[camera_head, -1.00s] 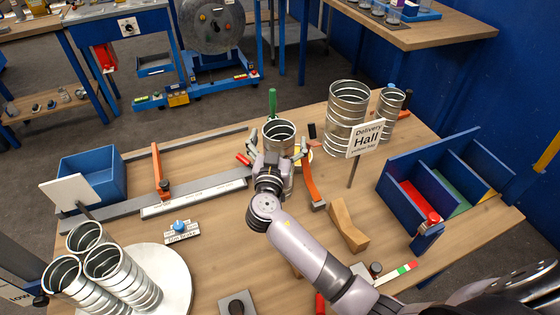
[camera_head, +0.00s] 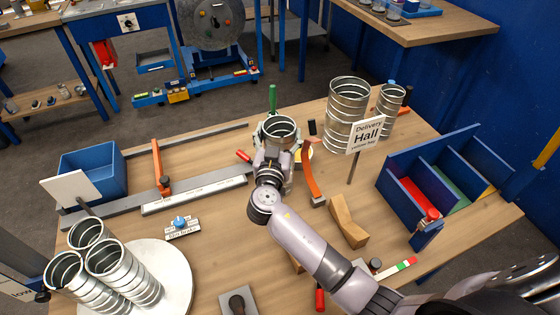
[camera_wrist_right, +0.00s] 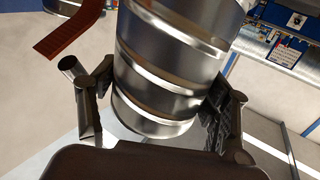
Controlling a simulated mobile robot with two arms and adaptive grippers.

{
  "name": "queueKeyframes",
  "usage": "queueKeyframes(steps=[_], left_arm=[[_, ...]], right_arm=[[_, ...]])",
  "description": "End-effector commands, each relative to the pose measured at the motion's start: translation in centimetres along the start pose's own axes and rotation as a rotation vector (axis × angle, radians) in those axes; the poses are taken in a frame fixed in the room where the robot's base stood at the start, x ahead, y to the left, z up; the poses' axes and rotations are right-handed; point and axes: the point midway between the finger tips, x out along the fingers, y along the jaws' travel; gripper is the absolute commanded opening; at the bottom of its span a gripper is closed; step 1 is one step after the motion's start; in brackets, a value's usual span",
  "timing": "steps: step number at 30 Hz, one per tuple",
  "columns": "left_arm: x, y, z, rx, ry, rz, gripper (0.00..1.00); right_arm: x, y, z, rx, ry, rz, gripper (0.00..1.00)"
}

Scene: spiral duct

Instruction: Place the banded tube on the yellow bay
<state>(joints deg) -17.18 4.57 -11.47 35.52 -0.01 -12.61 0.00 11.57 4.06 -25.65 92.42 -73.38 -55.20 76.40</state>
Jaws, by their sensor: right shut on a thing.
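My right gripper (camera_head: 279,143) is shut on a ribbed metal tube (camera_head: 279,127), which is upright near the middle of the table. In the right wrist view the tube (camera_wrist_right: 170,70) fills the space between both fingers, and its raised bands show. I cannot tell whether its base touches the table. The yellow bay (camera_head: 490,191) is at the far right end of a blue divided rack (camera_head: 432,162), past the red and green bays; only a little of its floor shows. My left gripper is out of view.
Two upright metal tubes (camera_head: 347,113) (camera_head: 389,104) stand behind the sign. Several more tubes (camera_head: 122,268) stand on a white disc (camera_head: 178,295). An orange strip (camera_head: 311,175) and a wooden block (camera_head: 348,222) lie between the held tube and the rack.

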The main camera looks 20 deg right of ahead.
Motion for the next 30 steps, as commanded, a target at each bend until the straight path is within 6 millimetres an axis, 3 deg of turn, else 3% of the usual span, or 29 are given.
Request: queueKeyframes(steps=[18,30], left_arm=[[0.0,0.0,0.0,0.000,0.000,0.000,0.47],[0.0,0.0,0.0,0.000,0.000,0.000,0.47]], right_arm=[[0.0,0.0,0.0,0.000,0.000,0.000,0.10],[0.0,0.0,-1.0,0.003,0.003,0.000,0.10]])
